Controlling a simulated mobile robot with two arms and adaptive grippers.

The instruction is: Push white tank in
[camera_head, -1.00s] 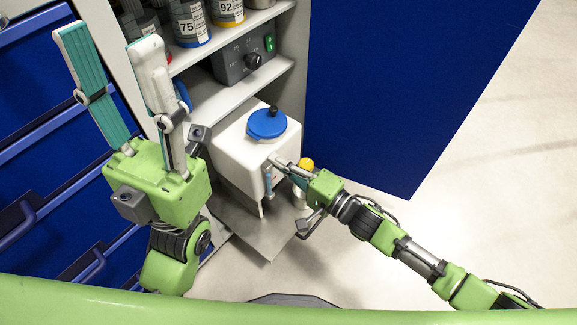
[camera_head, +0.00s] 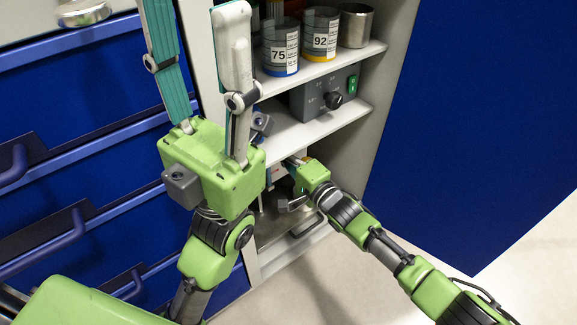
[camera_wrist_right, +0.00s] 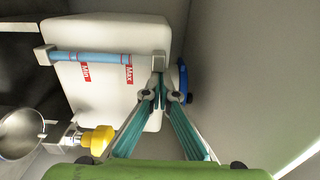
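The white tank (camera_wrist_right: 110,100) fills much of the right wrist view, with a blue level tube (camera_wrist_right: 100,57) and red Min and Max labels on its front. In the head view the tank is mostly hidden below the shelf and behind my arms. My right gripper (camera_wrist_right: 159,84) has its fingertips together at the tank's front, by the tube's Max end, with nothing seen between them. It also shows at the cabinet's lower opening in the head view (camera_head: 288,162). My left gripper (camera_head: 190,8) is open and empty, raised before the cabinet's left edge.
Shelves above hold cans (camera_head: 280,47) and a grey control box (camera_head: 325,93). Blue drawers (camera_head: 70,130) with handles stand left; a blue door (camera_head: 470,120) is open at right. A yellow-knobbed valve (camera_wrist_right: 98,140) sits by the tank. Floor at right is clear.

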